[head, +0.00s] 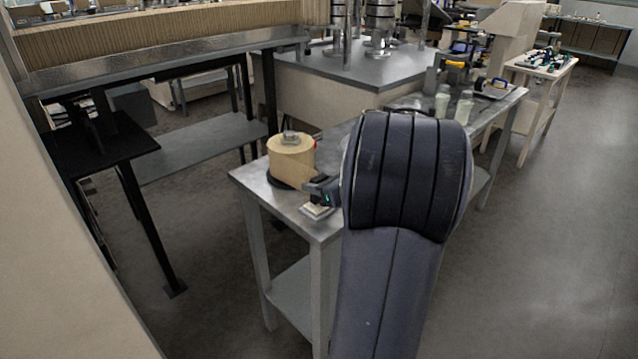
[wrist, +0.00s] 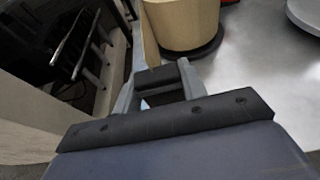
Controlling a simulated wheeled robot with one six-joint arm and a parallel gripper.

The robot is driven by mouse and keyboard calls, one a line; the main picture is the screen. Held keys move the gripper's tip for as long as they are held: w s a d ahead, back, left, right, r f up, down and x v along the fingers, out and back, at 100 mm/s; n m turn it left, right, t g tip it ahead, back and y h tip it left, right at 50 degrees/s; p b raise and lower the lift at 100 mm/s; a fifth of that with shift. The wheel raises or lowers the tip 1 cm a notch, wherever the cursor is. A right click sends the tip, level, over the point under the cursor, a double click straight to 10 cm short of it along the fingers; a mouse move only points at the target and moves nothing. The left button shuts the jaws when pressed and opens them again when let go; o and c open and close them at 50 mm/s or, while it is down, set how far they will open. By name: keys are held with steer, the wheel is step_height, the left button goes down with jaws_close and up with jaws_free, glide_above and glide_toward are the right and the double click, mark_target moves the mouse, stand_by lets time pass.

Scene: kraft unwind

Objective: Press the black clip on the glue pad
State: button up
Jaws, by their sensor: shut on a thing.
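My gripper (wrist: 157,83) is shut on the black clip (wrist: 158,73), which lies across between its two grey fingers in the wrist view. In the head view my gripper (head: 326,192) is low over the near corner of the metal table, partly hidden by my arm. The pale glue pad (head: 316,212) lies on the table just below it. I cannot tell whether the clip touches the pad. In the wrist view the fingers and clip hide most of what is under them.
A kraft paper roll (head: 290,158) stands on a dark round base behind my gripper, with a small metal piece on top. The metal table (head: 254,178) ends close by at the left and front. Pale cups (head: 442,104) stand farther back.

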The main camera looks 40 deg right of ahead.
mark_target(319, 177)
steer(key=shift+f+b, duration=0.45)
steer(key=shift+f, duration=0.15)
stand_by(1.3)
steer(key=shift+r, duration=0.1)
steer(key=shift+r+p, duration=3.1)
steer(key=shift+r, duration=0.35)
